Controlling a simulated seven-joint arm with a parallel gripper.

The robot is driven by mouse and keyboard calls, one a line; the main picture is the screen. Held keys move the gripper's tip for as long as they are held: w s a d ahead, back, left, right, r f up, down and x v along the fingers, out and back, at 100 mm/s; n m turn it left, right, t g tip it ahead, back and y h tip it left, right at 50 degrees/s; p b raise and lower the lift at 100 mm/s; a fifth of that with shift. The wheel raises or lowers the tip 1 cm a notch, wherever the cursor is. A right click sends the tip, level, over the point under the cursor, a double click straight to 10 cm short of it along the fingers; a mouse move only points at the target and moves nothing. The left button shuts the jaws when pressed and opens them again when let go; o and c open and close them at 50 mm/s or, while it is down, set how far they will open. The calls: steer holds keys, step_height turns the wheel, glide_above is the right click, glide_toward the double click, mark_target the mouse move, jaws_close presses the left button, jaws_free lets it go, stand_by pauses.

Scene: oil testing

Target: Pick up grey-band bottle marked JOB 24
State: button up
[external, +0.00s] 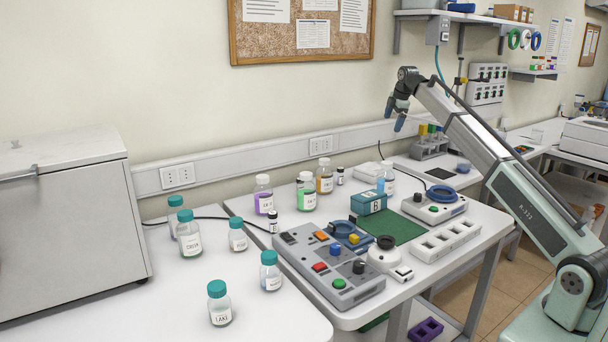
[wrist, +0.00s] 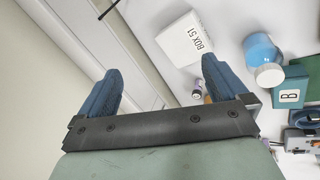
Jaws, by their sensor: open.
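My gripper (external: 395,113) is raised above the back of the right bench, open and empty; its two blue fingers stand wide apart in the wrist view (wrist: 160,72). No label reading JOB 24 is legible. Small dark-capped vials (external: 340,176) (external: 273,222) stand nearby. I cannot tell which is the grey-band one.
Several teal-capped bottles (external: 190,236) stand on the left bench. The teal box marked B (external: 368,202), a control panel (external: 330,268) and a socketed white tray (external: 445,240) crowd the right bench. The wrist view shows a white box marked BOX 51 (wrist: 182,40) and a blue container (wrist: 260,48).

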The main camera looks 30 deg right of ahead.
steer(key=w+a+f+n+g, duration=0.2)
steer(key=a+n, duration=0.1)
steer(key=a, duration=1.9)
steer(key=n+g, duration=0.2)
steer(key=n, duration=0.2)
glide_above(306, 185)
steer(key=w+d, duration=0.1)
steer(key=w, duration=0.1)
steer(key=shift+s+d+f+y, duration=0.1)
steer(key=shift+f+y, duration=0.05)
steer(key=shift+f, duration=0.35)
steer(key=shift+s+d+f+y, duration=0.1)
steer(key=shift+f+y, duration=0.05)
steer(key=shift+f, duration=0.35)
steer(key=shift+a+f, duration=0.1)
step_height(306, 185, down, 8)
steer(key=shift+r, duration=0.1)
steer(key=shift+w+f, duration=0.15)
steer(key=shift+f, duration=2.75)
steer(key=shift+c, duration=0.5)
steer(key=c, duration=1.3)
